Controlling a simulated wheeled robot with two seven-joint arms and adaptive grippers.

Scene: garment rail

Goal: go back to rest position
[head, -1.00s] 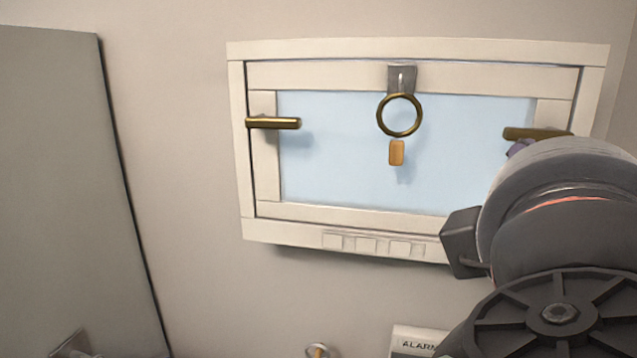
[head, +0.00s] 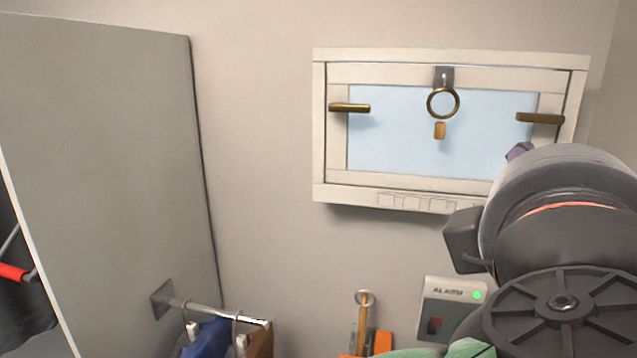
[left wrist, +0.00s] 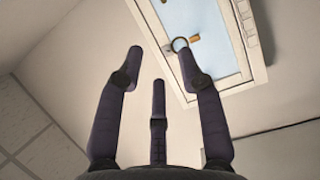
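My left gripper (left wrist: 160,62) shows in the left wrist view with its dark purple fingers spread apart and nothing between them. It is outside the head view. In the head view my right arm stands large at the right edge. Only a small purple bit of its gripper (head: 519,151) peeks out beyond it, in front of the window's lower right part. The rest of that gripper is hidden behind the arm.
A white-framed window (head: 450,58) with brass handles and a ring hangs on the wall. A grey panel (head: 110,160) stands left. Below are a rail (head: 205,309) with hanging garments and an alarm box (head: 452,300). The wall between panel and window is clear.

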